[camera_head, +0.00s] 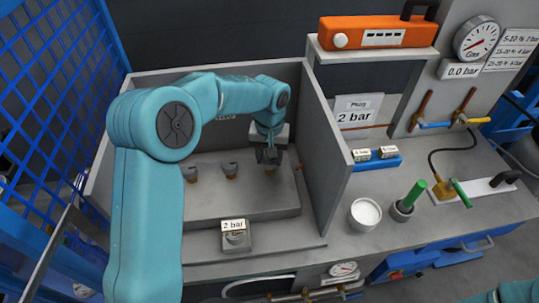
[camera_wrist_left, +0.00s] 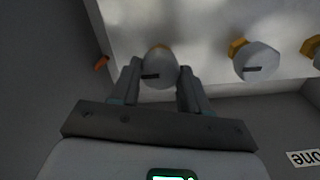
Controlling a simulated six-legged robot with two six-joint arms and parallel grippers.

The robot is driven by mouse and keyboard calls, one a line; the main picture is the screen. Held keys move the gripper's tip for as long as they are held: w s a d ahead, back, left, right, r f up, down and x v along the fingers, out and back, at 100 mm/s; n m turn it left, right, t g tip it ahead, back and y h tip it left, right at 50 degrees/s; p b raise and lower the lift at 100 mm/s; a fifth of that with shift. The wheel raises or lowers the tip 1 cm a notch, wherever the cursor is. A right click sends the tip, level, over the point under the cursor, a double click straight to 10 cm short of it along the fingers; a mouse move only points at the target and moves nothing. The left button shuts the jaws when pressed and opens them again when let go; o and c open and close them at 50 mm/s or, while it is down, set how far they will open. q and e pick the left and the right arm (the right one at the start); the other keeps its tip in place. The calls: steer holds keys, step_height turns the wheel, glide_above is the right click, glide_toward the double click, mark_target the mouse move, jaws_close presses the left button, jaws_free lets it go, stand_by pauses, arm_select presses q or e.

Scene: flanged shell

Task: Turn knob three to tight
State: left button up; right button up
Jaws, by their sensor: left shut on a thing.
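Several knobs stand in a row on the grey block inside the open-front box. My left gripper (camera_head: 268,157) is at the right-hand end of this row in the head view and largely hides the knob there. In the left wrist view that grey, rounded knob (camera_wrist_left: 160,67) sits between my two fingers, which are shut on it. It has a short dark mark lying nearly level in the picture. The neighbouring knob (camera_wrist_left: 257,62) has a similar mark and a yellow-orange base. Two free knobs show in the head view, one in the middle (camera_head: 230,169) and one at left (camera_head: 190,172).
Grey box walls (camera_head: 325,150) stand close around the gripper. A "2 bar" tag (camera_head: 233,225) is in front of the block. To the right are a white cup (camera_head: 365,213), a green-handled tool (camera_head: 414,193), a blue tray (camera_head: 377,162) and a gas gauge (camera_head: 476,38).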

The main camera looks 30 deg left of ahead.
arm_select(q)
steer(key=shift+w+r, duration=0.1)
steer(key=shift+r, duration=0.05)
steer(key=o, duration=1.1)
steer(key=shift+c, duration=0.2)
step_height(320, 180, up, 16)
steer(key=shift+r, duration=0.15)
